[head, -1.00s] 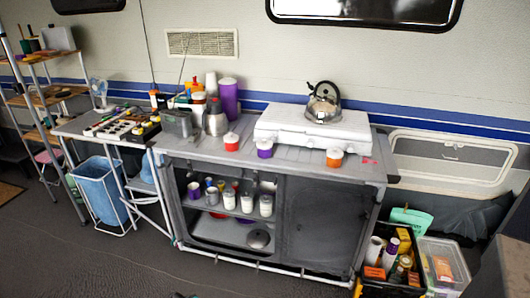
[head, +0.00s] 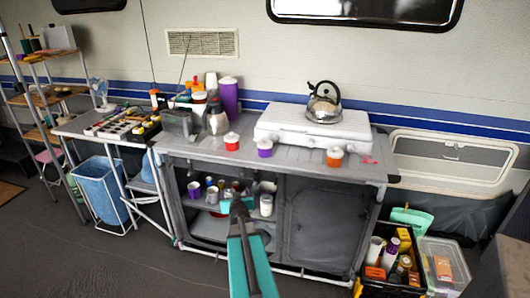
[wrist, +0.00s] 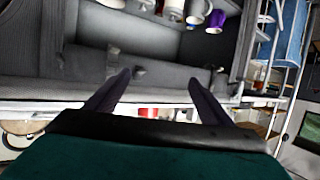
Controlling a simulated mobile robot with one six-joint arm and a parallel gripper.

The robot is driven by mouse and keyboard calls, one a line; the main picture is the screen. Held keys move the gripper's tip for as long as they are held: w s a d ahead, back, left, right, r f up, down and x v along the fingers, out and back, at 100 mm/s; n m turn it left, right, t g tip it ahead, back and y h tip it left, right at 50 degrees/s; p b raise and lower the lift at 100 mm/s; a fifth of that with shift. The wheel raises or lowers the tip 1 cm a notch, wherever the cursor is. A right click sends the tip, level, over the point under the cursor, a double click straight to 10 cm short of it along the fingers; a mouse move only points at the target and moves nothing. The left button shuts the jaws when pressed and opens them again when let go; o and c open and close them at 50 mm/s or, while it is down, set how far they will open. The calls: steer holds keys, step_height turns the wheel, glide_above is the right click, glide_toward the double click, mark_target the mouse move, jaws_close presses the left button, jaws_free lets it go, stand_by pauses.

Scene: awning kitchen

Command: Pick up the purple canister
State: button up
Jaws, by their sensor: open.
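A small purple canister (head: 264,149) with a white lid stands upright on the grey counter (head: 200,152), between a red canister (head: 232,142) and an orange one (head: 334,157). A taller purple cylinder (head: 229,98) stands at the counter's back left. My gripper (head: 238,207) is below the countertop, in front of the cabinet's open shelves, apart from both purple things. In the wrist view my gripper (wrist: 158,80) has its two dark fingers spread with nothing between them. The small purple canister cannot be made out in the wrist view.
A white stove (head: 310,132) with a kettle (head: 324,104) stands at the counter's back right. Mugs and jars fill the cabinet shelf; a purple mug (wrist: 216,20) shows in the wrist view. A crate of goods (head: 385,290) stands on the floor at right.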

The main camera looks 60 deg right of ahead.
mark_target(265, 151)
steer(key=s+d+r+m+h, duration=0.1)
steer(key=s+d+r+h, duration=0.1)
steer(key=s+d+r, duration=0.2)
steer(key=s+d+r+h, duration=0.2)
steer(key=s+d+r, duration=0.1)
steer(key=d+r, duration=0.3)
step_height(265, 151, up, 2)
steer(key=shift+s+d+r+m, duration=0.25)
steer(key=shift+s+d+m, duration=0.15)
steer(key=shift+p+x, duration=0.9)
steer(key=shift+x, duration=3.4)
steer(key=shift+d+r, duration=0.1)
steer(key=shift+s+p+x, duration=0.15)
steer(key=shift+p+x, duration=0.25)
steer(key=shift+x, duration=0.4)
steer(key=shift+s+p+x, duration=0.15)
steer(key=shift+p+x, duration=0.2)
steer(key=shift+x, duration=1.55)
steer(key=shift+s, duration=0.1)
